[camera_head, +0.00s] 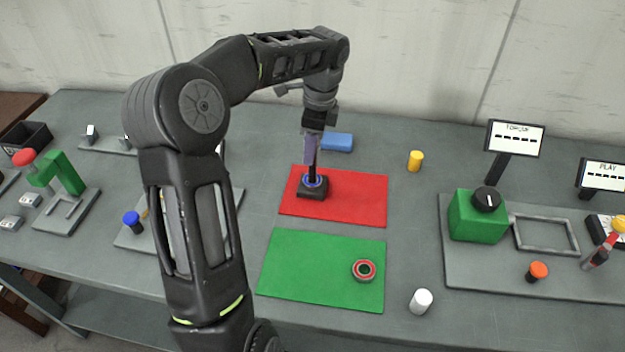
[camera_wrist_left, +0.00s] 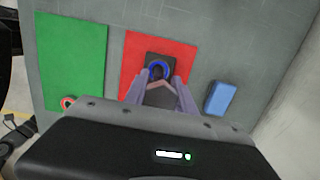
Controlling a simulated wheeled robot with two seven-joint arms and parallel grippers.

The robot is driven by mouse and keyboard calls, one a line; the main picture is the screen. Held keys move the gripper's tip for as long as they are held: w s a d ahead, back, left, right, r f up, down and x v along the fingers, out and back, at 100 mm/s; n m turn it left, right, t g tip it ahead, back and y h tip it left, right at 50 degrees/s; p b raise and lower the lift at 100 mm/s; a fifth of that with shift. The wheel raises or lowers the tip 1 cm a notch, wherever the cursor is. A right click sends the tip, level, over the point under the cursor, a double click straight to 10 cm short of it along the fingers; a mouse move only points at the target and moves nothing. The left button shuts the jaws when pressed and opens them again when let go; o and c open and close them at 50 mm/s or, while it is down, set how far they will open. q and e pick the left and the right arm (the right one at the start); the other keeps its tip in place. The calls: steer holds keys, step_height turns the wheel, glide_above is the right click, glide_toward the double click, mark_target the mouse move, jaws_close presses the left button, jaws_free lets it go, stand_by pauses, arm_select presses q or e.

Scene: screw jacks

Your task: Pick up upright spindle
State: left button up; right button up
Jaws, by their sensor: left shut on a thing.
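The dark upright spindle (camera_head: 312,178) stands above a black square base (camera_head: 311,192) with a blue ring, on the red mat (camera_head: 358,197). My left gripper (camera_head: 312,163) comes down from above and is shut on the spindle's upper part. In the left wrist view, my purple fingers (camera_wrist_left: 159,82) converge over the spindle, with the blue ring (camera_wrist_left: 158,70) and black base just beyond. The fingers hide much of the spindle. I cannot tell whether its lower end is clear of the base. My right gripper is not in view.
A green mat (camera_head: 315,270) with a red-and-black ring (camera_head: 364,270) lies in front. A blue block (camera_head: 337,142) is behind the red mat. Yellow (camera_head: 415,161) and white (camera_head: 421,301) cylinders stand to the right. A grey panel with a green box (camera_head: 475,217) is farther right.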

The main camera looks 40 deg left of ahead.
arm_select(q)
jaws_close()
steer(key=shift+r, duration=0.15)
stand_by(0.8)
